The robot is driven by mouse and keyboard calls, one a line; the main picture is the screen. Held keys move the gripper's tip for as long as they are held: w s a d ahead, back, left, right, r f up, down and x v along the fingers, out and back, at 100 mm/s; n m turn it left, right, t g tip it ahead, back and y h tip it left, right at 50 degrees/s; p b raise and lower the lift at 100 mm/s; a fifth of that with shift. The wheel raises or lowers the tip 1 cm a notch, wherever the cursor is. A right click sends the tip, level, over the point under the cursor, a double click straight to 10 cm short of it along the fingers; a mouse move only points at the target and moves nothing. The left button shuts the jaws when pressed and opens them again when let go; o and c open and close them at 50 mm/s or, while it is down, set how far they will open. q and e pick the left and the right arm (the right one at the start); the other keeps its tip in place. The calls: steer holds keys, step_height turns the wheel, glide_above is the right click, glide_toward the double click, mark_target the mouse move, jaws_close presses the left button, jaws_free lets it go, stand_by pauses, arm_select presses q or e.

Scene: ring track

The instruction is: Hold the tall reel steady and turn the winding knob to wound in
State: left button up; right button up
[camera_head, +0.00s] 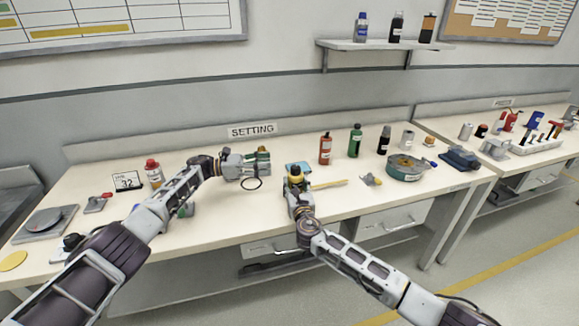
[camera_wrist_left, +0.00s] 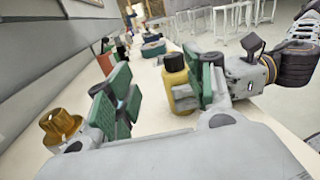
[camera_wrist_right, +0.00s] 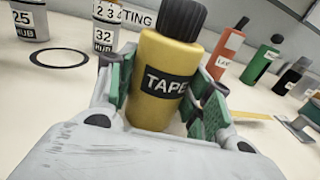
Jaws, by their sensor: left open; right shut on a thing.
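The tall reel is a yellow cylinder labelled TAPE (camera_wrist_right: 160,85), upright, with a dark round knob (camera_wrist_right: 177,18) on top. My right gripper (camera_head: 297,184) is shut around the reel's body; its green-padded fingers flank it in the right wrist view. My left gripper (camera_head: 268,163) is open and empty, to the left of the reel. In the left wrist view, the reel (camera_wrist_left: 176,85) and its knob (camera_wrist_left: 174,62) show beyond the left fingers, apart from them. A thin yellow strip (camera_head: 328,184) runs right from near the reel; whether it joins it is hidden.
Red (camera_head: 326,149), green (camera_head: 356,141) and black (camera_head: 384,140) bottles stand behind to the right. A round green tray (camera_head: 404,175) is farther right. A brass-coloured piece (camera_wrist_left: 62,127) stands beside the left gripper.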

arm_select(q)
steer(key=w+d+r+m+t+y, duration=0.2)
steer(key=w+r+m+t+y, duration=0.7)
steer(key=m, duration=0.9)
steer(key=w+d+r+m+t+y, duration=0.2)
steer(key=w+r+m+t+y, duration=0.4)
steer(key=w+m, duration=0.8)
steer(key=s+d+f+n+g+y, duration=0.1)
steer(key=s+d+n+g+y, duration=0.1)
steer(key=s+n, duration=0.4)
steer(key=s+d+f+n+g+y, duration=0.1)
steer(key=s+d+n+g, duration=0.4)
steer(key=s, duration=0.7)
steer(key=s+d+f+n+g+y, duration=0.1)
steer(key=s+d+n+g+y, duration=0.2)
steer(key=s+n+g, duration=0.4)
steer(key=shift+s+d+f+n, duration=0.35)
steer(key=shift+s+n, duration=0.65)
steer(key=shift+s, duration=0.1)
steer(key=shift+f, duration=0.15)
